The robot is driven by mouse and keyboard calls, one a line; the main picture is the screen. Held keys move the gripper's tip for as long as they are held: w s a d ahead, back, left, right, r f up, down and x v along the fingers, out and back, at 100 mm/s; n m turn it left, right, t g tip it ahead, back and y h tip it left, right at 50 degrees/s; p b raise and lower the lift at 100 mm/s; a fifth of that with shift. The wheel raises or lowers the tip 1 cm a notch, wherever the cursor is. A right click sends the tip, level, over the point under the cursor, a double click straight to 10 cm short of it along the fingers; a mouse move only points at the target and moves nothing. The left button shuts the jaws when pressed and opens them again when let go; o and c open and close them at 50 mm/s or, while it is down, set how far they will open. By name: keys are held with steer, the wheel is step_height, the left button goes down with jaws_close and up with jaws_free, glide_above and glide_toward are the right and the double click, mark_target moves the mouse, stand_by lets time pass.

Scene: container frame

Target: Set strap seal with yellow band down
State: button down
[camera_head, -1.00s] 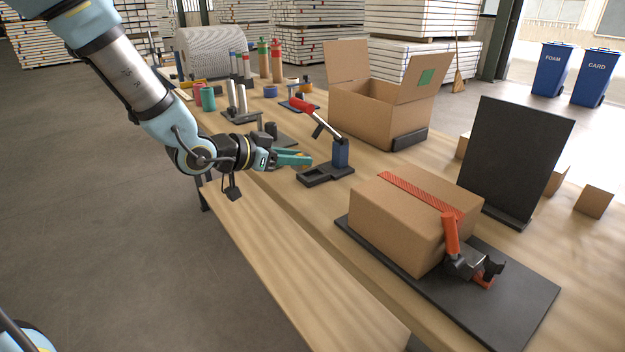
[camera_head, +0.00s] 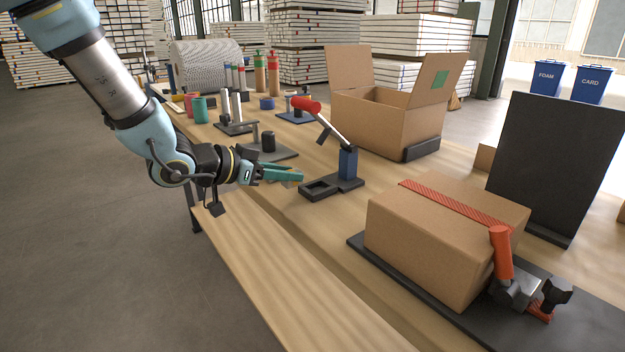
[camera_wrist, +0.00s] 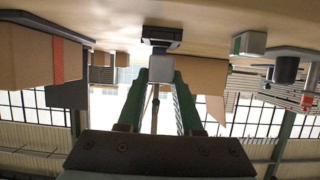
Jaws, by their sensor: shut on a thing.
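My gripper (camera_head: 283,174) has green fingers and is in the air above the near edge of the workbench. In the wrist view my gripper (camera_wrist: 160,85) is shut on a small grey block (camera_wrist: 161,69), which sits between the fingertips. It appears to be the strap seal; its yellow band cannot be made out. In the head view the fingers mostly hide it. A black base with a shallow recess (camera_head: 320,188) and a blue post with a red-handled lever (camera_head: 347,163) stands just right of the fingertips, apart from them.
A closed carton (camera_head: 440,240) with a red strap lies on a black plate (camera_head: 360,243) at the right, with a red-handled tool (camera_head: 502,255) by it. An open carton (camera_head: 365,120) stands behind the lever. Stands and cylinders crowd the bench's far left. The near bench strip is clear.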

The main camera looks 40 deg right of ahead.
steer(key=d, duration=0.6)
steer(key=shift+s+d+f, duration=0.1)
steer(key=shift+s+d, duration=0.1)
steer(key=shift+d, duration=0.2)
steer(key=shift+f, duration=1.65)
steer(key=shift+f, duration=0.2)
steer(key=c, duration=0.6)
jaws_free()
